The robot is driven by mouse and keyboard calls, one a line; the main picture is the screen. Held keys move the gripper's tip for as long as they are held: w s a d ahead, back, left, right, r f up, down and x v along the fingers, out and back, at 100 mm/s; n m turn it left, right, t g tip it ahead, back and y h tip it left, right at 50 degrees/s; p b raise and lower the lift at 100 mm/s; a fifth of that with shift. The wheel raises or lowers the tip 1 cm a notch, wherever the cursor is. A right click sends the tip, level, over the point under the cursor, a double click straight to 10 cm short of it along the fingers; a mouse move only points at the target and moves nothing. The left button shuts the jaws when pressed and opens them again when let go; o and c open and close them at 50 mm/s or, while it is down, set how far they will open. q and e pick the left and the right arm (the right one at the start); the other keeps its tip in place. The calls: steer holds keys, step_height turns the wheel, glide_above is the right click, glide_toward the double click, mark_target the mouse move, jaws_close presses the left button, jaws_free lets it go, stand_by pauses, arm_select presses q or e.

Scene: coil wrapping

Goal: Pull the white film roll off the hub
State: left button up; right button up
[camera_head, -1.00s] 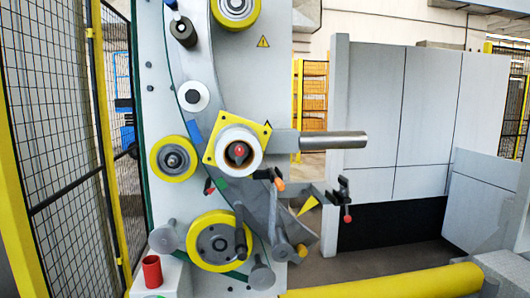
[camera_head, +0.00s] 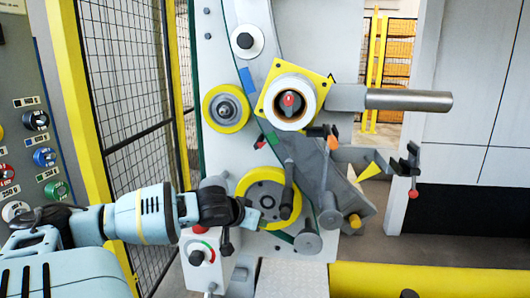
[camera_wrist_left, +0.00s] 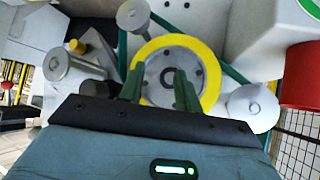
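The white film roll (camera_head: 309,101) is a thick white ring around the hub (camera_head: 290,101), which has a red tip, in front of a yellow square plate (camera_head: 325,83) on the machine. My left gripper (camera_head: 250,214) is below and left of the roll, apart from it, in front of the lower yellow wheel (camera_head: 283,180). In the left wrist view, the two green fingers of my left gripper (camera_wrist_left: 158,88) stand apart with nothing held between them, and the yellow wheel (camera_wrist_left: 210,75) is behind them. The film roll cannot be made out there. My right gripper cannot be made out.
A steel shaft (camera_head: 410,100) juts right from beside the plate. Clamps with red and orange knobs (camera_head: 414,193) are below it. A control panel (camera_head: 30,120) and mesh fence (camera_head: 125,100) are left. A red cylinder (camera_wrist_left: 303,75) shows in the left wrist view. A yellow bar (camera_head: 430,280) crosses low right.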

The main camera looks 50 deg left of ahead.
arm_select(q)
step_height(320, 180, up, 20)
steer(key=w+f+n+t+y+b, duration=0.1)
steer(key=w+n+y, duration=0.1)
steer(key=n+y, duration=0.3)
steer(key=n, duration=0.1)
glide_toward(269, 108)
steer(key=x, duration=0.7)
steer(key=shift+w+a+f, duration=0.15)
steer(key=shift+w+f, duration=0.05)
steer(key=shift+w+a+f, duration=0.2)
steer(key=shift+w+a, duration=0.05)
steer(key=shift+w, duration=0.15)
steer(key=shift+w+a+t, duration=0.1)
steer(key=shift+t, duration=0.2)
arm_select(e)
steer(key=shift+s+f, duration=0.25)
steer(key=shift+f, duration=0.2)
steer(key=shift+s+f, duration=0.2)
steer(key=shift+f, duration=0.25)
arm_select(q)
steer(key=shift+c, duration=0.3)
arm_select(e)
steer(key=shift+w, duration=0.15)
